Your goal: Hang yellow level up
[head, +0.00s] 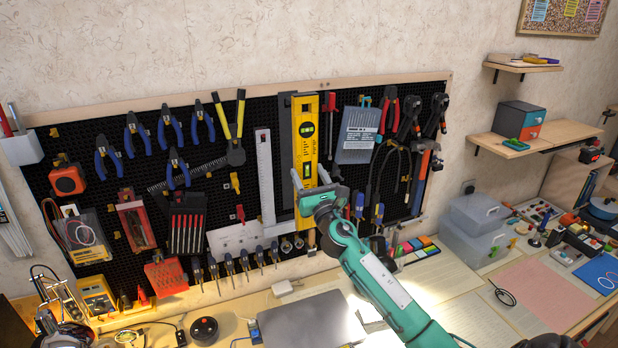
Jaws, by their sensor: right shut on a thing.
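The yellow level (306,128) is upright in front of the black pegboard (262,112), near its middle. My right gripper (304,186) is shut on the lower part of the yellow level, its arm coming in from the lower right. I cannot tell whether the level's top touches a hook. My left gripper is not in view.
A metal square (265,175) hangs left of the level, and a drill-bit case (358,135) and pliers (389,110) hang to its right. A closed laptop (305,322) lies on the workbench below. Grey bins (474,222) stand at right.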

